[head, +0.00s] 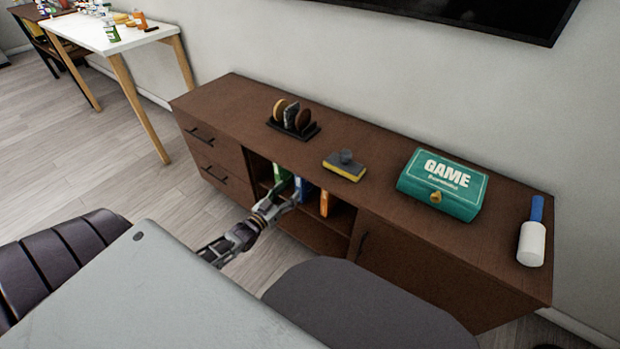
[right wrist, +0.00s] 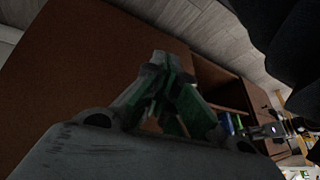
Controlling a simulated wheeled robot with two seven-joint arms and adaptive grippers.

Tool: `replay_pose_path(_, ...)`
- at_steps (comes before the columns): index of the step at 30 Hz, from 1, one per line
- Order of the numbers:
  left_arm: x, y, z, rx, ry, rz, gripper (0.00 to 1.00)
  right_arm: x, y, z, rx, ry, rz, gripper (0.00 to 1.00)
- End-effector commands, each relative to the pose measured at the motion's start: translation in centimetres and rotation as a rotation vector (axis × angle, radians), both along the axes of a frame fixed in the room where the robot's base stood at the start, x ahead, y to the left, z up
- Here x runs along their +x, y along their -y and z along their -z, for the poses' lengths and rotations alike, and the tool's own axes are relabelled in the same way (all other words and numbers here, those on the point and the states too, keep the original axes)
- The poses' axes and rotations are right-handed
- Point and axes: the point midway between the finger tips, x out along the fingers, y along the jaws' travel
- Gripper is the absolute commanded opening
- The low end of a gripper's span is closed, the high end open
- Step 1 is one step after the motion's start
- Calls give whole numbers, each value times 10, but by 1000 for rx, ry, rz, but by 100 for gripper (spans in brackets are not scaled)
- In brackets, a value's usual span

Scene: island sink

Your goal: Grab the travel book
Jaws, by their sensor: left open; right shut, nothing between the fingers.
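Several upright books stand in the open shelf of the brown cabinet: a green book (head: 282,177), a blue book (head: 303,189) and an orange book (head: 324,203). I cannot read their titles, so I cannot tell which is the travel book. My left gripper (head: 284,203) is open in front of the shelf, close to the blue and green books, with nothing held. It hides the lower part of these books. In the right wrist view, my right gripper (right wrist: 163,68) is shut and empty, away from the books, in front of a brown cabinet surface.
A grey rounded seat (head: 370,310) stands in front. A white table (head: 90,35) is at the far left.

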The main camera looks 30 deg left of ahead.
Motion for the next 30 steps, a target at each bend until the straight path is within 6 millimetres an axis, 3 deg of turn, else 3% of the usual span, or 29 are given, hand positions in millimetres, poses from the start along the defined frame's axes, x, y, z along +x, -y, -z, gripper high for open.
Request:
replay_pose_path(11,11,1,1,1,1,0,57,1,-2,8,12,11,5,0)
replay_pose_path(30,70,6,1,1,1,1,57,1,-10,53,77,69,39,0)
